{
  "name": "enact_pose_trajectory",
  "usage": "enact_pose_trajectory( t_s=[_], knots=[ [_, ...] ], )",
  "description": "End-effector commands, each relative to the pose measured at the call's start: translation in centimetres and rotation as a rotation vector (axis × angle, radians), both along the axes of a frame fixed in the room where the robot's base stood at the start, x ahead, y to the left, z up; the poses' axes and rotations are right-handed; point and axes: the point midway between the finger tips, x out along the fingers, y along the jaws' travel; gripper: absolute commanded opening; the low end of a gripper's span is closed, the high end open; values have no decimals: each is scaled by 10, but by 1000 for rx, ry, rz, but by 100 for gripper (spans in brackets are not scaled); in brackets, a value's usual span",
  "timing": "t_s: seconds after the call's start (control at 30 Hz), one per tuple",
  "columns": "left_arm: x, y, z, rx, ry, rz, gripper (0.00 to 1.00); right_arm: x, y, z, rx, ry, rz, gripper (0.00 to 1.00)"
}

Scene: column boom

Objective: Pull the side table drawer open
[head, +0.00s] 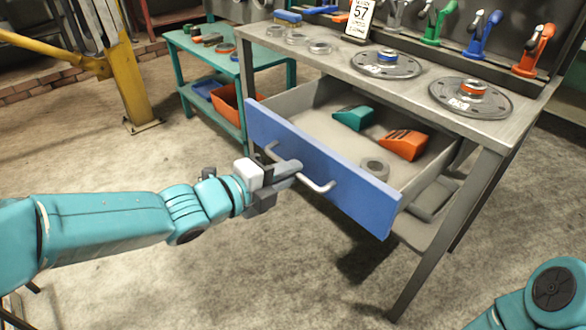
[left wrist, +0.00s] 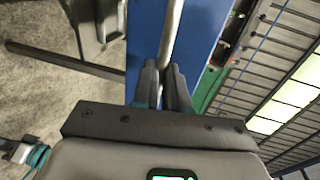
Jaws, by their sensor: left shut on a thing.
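The side table drawer has a blue front (head: 325,172) and stands well out from under the grey tabletop in the head view. A pale bar handle (head: 318,184) runs along its front. My left gripper (head: 292,168) is shut on the handle near its middle. In the left wrist view the handle (left wrist: 172,35) passes between the two dark fingers (left wrist: 164,88), in front of the blue drawer front (left wrist: 145,40). Inside the drawer (head: 320,125) lie a teal block (head: 353,117), an orange block (head: 404,144) and a grey ring (head: 375,168). My right gripper is out of view.
Coloured clamps stand behind. A teal table (head: 190,55) with bins and a yellow post (head: 128,75) are at left. Floor before the drawer is clear.

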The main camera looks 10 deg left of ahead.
Motion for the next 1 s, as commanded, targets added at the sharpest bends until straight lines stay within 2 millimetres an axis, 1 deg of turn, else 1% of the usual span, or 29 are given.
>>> enact_pose_trajectory(
  t_s=[0.27, 0.3, 0.33, 0.37, 0.8, 0.87, 0.97, 1.0],
  knots=[
    [-1, 2, 1, 0, -1, 2, 0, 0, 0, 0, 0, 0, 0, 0],
    [-1, 2, 1, 0, -1, 2, 25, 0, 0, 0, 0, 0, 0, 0],
    [-1, 1, 1, 0, -1, 2, 35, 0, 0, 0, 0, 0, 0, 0],
    [-1, 1, 1, 0, -1, 2, 37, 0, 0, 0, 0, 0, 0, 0],
    [-3, 3, 2, 0, -1, 2, 37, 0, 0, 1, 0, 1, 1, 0],
    [-7, 7, 4, 1, -2, 4, 37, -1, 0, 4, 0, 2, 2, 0],
    [-21, 17, 10, 0, -3, 5, 37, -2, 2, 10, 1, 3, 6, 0],
    [-28, 23, 12, 1, -2, 7, 37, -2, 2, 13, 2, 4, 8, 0]
  ],
)
